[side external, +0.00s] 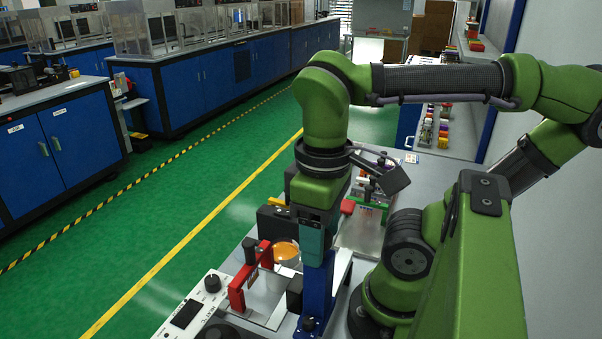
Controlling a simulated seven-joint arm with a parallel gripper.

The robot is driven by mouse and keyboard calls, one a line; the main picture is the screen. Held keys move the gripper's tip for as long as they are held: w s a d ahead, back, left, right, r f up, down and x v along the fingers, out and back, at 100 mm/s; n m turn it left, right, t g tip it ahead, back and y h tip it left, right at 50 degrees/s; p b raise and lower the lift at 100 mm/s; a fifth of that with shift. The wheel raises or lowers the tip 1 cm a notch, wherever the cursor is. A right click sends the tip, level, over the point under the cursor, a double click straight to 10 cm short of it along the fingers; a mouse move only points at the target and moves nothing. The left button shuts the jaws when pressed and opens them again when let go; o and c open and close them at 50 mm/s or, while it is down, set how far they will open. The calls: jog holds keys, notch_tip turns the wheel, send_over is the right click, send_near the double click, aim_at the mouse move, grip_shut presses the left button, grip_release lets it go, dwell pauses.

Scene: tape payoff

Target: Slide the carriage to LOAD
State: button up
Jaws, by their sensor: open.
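My gripper (314,250) points down at the tape fixture, at the end of my green arm. Its fingertips cannot be made out clearly; a tall blue part (318,295) stands right below it. To its left is an orange tape roll (285,251) beside a black block (276,222). Two red parts, one nearer (237,295) and one farther (265,253), stand left of the gripper on a pale plate. Which of these parts is the carriage cannot be told. No LOAD mark can be read, and I see nothing held in the gripper.
A white control box (192,310) with a dark display and a knob sits at the front left. Several small colored items lie on the bench behind my wrist. My arm fills the right side. Green floor with a yellow line (205,232) and blue cabinets lie to the left.

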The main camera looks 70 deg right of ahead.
jog(key=shift+r, duration=2.9)
jog(key=shift+w, duration=0.3)
jog(key=w+d+f+m+t+y, duration=0.2)
jog(key=w+d+f+m+t, duration=0.2)
jog(key=w, duration=0.7)
notch_tip(320, 180, down, 2)
jog(key=d+t, duration=0.2)
jog(key=t, duration=0.1)
jog(key=shift+d+f, duration=0.15)
jog(key=shift+d, duration=0.25)
